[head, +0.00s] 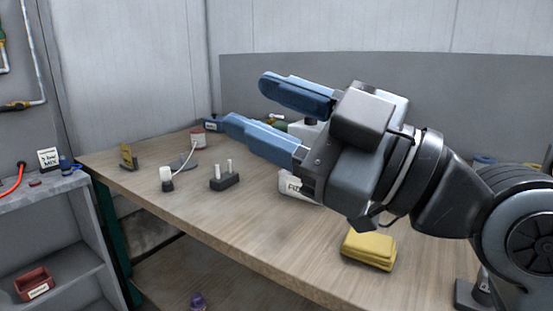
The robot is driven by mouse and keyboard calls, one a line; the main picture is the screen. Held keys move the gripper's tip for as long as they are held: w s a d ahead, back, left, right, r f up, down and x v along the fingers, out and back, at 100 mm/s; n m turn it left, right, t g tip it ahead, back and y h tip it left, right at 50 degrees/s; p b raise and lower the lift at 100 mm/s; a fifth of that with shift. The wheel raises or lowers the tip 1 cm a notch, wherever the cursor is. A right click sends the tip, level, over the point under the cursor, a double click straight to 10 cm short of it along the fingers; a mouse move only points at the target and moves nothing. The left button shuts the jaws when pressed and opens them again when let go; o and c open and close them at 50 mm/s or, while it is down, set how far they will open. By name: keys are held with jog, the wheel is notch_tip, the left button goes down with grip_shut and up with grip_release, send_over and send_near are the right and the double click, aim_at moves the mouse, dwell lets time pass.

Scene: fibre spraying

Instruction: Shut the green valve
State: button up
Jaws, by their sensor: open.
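My gripper (238,103) is open, its two blue fingers spread apart and pointing left above the far part of the workbench. Nothing is between the fingers. A green part (2,32) shows at the upper left edge of the picture, on pipework against the wall; it is cut off, so I cannot tell whether it is the green valve. My gripper is well to the right of it. A small green bit (282,126) also shows behind the gripper, mostly hidden by it. No valve handle position can be read.
The wooden workbench (250,235) carries a black block with two pegs (224,178), a white-capped bottle (167,177) and folded yellow cloths (369,250). A grey shelf (62,240) with a red bin (35,283) stands left. A yellow-handled fitting (14,106) is on the left wall pipe.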

jog(key=s+d+f+m+t+h+p, duration=0.1)
jog(key=s+d+f+m+t+h, duration=0.15)
jog(key=d+f+m+h, duration=0.35)
jog(key=s+d+f+m+t+h+p, duration=0.1)
jog(key=s+d+f+m+t+h, duration=0.1)
jog(key=f+m+t+h, duration=0.45)
jog(key=s+d+f+m+t+h+p, duration=0.1)
jog(key=s+d+f+m+h, duration=0.1)
jog(key=d+f+m+h, duration=0.45)
jog(key=s+d+f+g, duration=0.1)
jog(key=s+d+f, duration=0.1)
jog(key=s, duration=0.6)
jog(key=s+d+f+g+p, duration=0.1)
jog(key=s+d+f+g, duration=0.1)
jog(key=s+f, duration=0.3)
jog(key=s+d+f+g, duration=0.2)
jog(key=s+d+f, duration=0.1)
jog(key=s, duration=0.9)
jog(key=shift+s+d+f+m, duration=0.2)
jog(key=shift+s+f+m, duration=0.1)
jog(key=shift+f, duration=0.15)
